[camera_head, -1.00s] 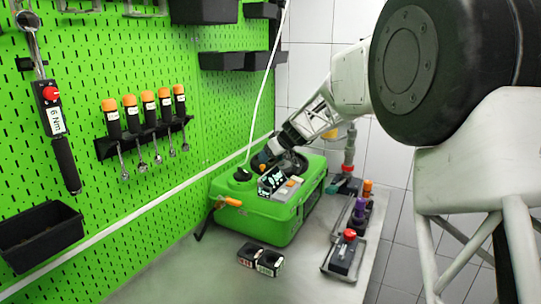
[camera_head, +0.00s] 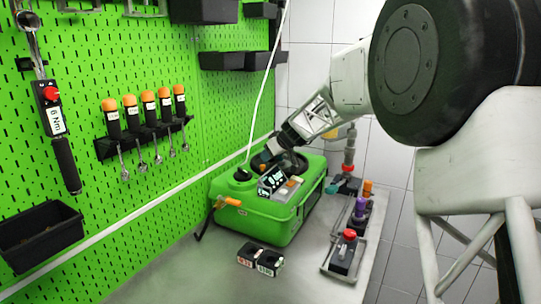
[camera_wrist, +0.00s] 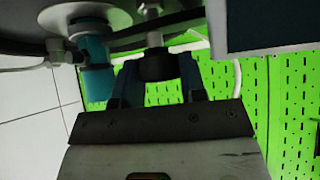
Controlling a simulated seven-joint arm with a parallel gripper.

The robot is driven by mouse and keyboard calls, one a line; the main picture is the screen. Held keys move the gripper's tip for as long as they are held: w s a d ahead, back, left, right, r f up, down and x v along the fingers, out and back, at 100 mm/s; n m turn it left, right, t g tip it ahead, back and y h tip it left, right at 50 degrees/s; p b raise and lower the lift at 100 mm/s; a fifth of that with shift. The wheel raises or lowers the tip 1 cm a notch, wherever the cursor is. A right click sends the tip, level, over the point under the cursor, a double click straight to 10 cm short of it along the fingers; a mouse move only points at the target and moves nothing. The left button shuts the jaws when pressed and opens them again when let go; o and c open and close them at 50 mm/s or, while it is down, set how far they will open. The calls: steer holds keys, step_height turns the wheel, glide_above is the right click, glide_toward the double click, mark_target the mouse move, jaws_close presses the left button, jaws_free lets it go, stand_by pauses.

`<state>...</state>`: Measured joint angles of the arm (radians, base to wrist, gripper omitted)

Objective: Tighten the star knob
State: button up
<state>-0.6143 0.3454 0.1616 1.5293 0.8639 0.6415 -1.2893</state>
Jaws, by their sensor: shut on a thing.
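The green pump case (camera_head: 255,215) stands on the bench against the pegboard. My gripper (camera_head: 268,158) is at its top, at the back, and much of it is dark and small there. In the wrist view my gripper (camera_wrist: 158,78) has its two fingers on either side of a dark round knob (camera_wrist: 157,64), which looks like the star knob. The fingers are shut on it. The knob sits at the end of a metal shaft (camera_wrist: 153,22). In the head view I cannot make out the knob at my gripper.
A teal fitting (camera_wrist: 96,70) is close left of my fingers. A display panel (camera_head: 272,181) is on the case top. A tray with a red-topped part (camera_head: 343,255) is at the right. Bare bench lies front left.

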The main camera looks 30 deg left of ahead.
steer(key=shift+m, duration=0.3)
steer(key=shift+m+t+h, duration=0.4)
steer(key=shift+m+t, duration=0.7)
steer(key=shift+m, duration=0.1)
steer(key=shift+m+t+h, duration=0.6)
steer(key=shift+m+t, duration=0.2)
steer(key=shift+m, duration=0.5)
steer(key=o, duration=0.9)
steer(key=shift+d+r, duration=0.1)
steer(key=shift+v, duration=3.75)
